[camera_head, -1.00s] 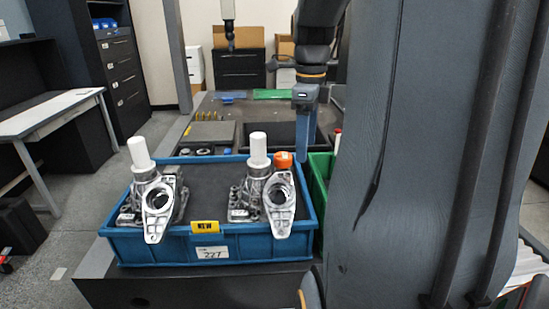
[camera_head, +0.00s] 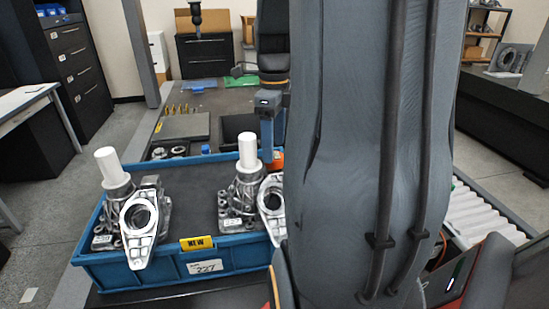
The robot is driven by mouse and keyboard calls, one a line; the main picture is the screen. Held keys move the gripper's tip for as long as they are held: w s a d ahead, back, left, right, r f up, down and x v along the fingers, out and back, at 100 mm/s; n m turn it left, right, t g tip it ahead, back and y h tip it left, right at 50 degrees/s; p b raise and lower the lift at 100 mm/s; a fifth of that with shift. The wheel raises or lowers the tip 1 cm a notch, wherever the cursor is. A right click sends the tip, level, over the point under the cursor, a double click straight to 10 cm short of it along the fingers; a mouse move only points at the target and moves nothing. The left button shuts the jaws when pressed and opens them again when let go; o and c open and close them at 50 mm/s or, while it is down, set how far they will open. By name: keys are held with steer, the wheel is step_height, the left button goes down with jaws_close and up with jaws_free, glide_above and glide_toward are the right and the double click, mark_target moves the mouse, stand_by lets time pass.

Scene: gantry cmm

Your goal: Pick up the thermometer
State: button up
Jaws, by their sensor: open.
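I cannot make out a thermometer in this view; my own large arm link covers much of the middle and right. My gripper (camera_head: 269,150) is a blue-grey piece pointing down just beyond the back edge of the blue bin (camera_head: 140,264). Its fingers are seen edge-on, and nothing shows held in them. An orange object (camera_head: 277,163) shows close by the fingertips, partly hidden by my arm. Whether they touch cannot be told.
The blue bin holds two metal castings (camera_head: 139,219) (camera_head: 240,199) with white cylinders on top. Behind it are a grey plate (camera_head: 182,127) and small brass pins (camera_head: 172,110). A roller conveyor (camera_head: 480,215) lies right.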

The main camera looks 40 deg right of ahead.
steer(key=shift+f, duration=1.3)
steer(key=c, duration=1.3)
steer(key=shift+o, duration=0.2)
steer(key=shift+r, duration=0.15)
